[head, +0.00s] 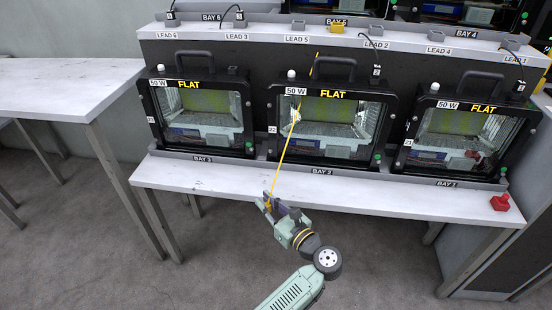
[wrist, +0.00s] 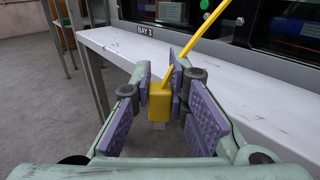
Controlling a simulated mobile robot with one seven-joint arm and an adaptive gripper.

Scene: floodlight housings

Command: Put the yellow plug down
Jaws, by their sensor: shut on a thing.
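The yellow plug (wrist: 159,103) is between the purple pads of my gripper (wrist: 161,88) in the wrist view, with a pale end pointing down. My gripper (head: 270,204) is shut on it, just off the front edge of the white bench (head: 225,183) near the BAY 2 label. In the head view the plug is mostly hidden by the fingers. Its taut yellow lead (head: 284,155) runs up across the middle floodlight housing (head: 330,150) towards the upper shelf. The plug appears clear of the bench.
Floodlight housings marked FLAT stand in BAY 3 (head: 200,150) and BAY 1 (head: 462,178). A yellow block (head: 337,27) and grey blocks sit on the upper shelf. A red object (head: 500,203) lies at the bench's right end. The bench's front strip is mostly bare. Another table (head: 65,85) stands left.

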